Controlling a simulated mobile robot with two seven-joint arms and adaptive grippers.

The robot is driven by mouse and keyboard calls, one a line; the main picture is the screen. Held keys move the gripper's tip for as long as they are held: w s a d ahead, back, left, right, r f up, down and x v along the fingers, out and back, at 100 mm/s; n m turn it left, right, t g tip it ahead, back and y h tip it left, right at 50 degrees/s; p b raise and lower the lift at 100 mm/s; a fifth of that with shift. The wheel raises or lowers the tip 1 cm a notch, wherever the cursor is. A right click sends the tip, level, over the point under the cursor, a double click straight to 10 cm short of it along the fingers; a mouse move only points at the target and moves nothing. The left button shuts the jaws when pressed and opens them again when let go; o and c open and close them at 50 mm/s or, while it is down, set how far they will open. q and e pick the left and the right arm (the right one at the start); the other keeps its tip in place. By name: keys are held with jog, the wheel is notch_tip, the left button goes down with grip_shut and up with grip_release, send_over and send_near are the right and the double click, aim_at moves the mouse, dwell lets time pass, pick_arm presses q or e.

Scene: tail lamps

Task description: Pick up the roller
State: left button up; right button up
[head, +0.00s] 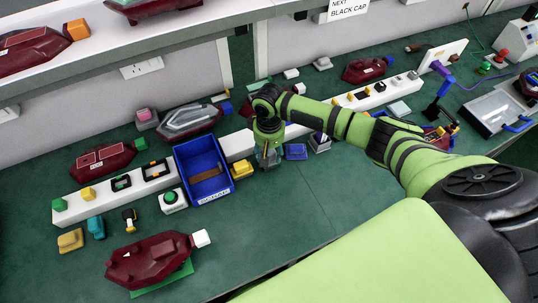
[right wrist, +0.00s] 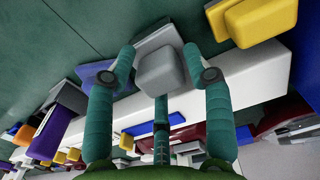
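No object stands out clearly as a roller; a small yellow-and-black piece (head: 129,220) on the bench at the left has a rounded body, but I cannot tell if it is one. My right gripper (head: 268,156) points down at the white rail, between a yellow block (head: 241,169) and a blue block (head: 296,152). In the right wrist view its fingers (right wrist: 160,62) are spread, with a grey rounded block (right wrist: 160,75) on a grey base between or just beyond the tips. Gaps show on both sides of the block; contact is not clear. My left gripper is out of view.
A blue bin (head: 203,168) stands left of the gripper. The long white rail (head: 97,200) carries several small parts. Dark red lamps lie around, one at the front (head: 150,260). A shelf (head: 130,45) overhangs the back.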

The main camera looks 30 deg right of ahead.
grip_shut()
jog(key=shift+r, duration=0.35)
jog(key=r, duration=0.2)
jog(key=r+b, duration=0.1)
jog(key=shift+d+r, duration=0.35)
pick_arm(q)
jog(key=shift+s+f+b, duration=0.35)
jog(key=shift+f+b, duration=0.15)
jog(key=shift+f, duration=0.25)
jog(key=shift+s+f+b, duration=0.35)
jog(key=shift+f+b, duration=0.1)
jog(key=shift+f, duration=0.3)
pick_arm(e)
jog(key=s+d+r, duration=0.3)
jog(key=d+r, duration=0.3)
jog(key=d, duration=0.4)
jog(key=shift+s+d+r, duration=0.15)
jog(key=shift+s+r, duration=0.2)
jog(key=shift+s, duration=0.05)
jog(key=shift+c, duration=0.9)
grip_release()
grip_shut()
